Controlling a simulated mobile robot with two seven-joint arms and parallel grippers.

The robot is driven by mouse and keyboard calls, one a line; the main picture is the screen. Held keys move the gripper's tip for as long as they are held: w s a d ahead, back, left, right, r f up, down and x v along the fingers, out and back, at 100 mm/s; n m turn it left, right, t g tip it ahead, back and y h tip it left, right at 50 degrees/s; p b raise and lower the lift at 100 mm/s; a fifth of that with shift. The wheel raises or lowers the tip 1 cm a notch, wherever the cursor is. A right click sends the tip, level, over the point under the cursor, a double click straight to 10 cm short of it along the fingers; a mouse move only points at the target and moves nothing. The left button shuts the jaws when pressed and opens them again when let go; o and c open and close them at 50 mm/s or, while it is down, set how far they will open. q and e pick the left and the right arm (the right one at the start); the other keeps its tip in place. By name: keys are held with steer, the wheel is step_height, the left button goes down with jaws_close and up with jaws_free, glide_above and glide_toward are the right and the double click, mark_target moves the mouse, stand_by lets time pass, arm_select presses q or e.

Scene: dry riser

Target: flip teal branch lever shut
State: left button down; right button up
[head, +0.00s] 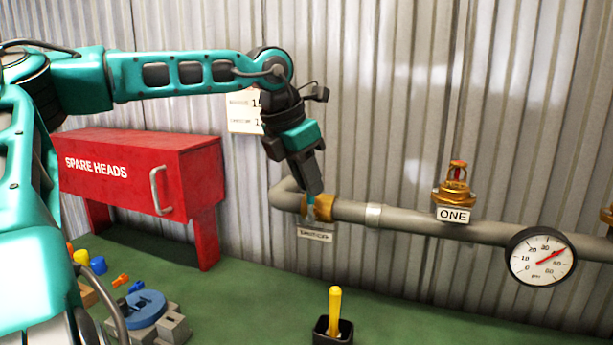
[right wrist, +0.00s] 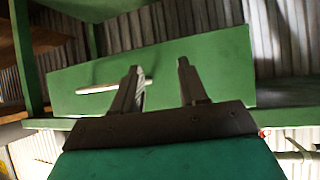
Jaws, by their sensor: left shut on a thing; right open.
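The teal branch lever (head: 310,209) is at the brass valve (head: 323,207) near the left end of the grey pipe. Only a small part of it shows under my left gripper (head: 312,192). The gripper points down and is shut on the lever, hiding most of it. I cannot tell the lever's exact angle. A small label (head: 314,235) hangs below the valve. My right gripper (right wrist: 159,75) shows only in the right wrist view, open and empty, with a green panel beyond it.
The grey pipe (head: 405,219) runs right along the corrugated wall, with a sprinkler head marked ONE (head: 456,188) and a pressure gauge (head: 541,256). A red SPARE HEADS cabinet (head: 125,180) stands left. A black holder (head: 333,331) with a yellow handle (head: 335,302) and a blue-topped fixture (head: 146,308) are in front.

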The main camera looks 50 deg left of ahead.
arm_select(q)
steer(key=c, duration=1.1)
jaws_free()
steer(key=shift+d, duration=0.1)
steer(key=shift+r, duration=0.15)
steer(key=p+v, duration=0.1)
steer(key=v, duration=1.1)
steer(key=shift+s+r, duration=0.15)
steer(key=shift+r, duration=0.15)
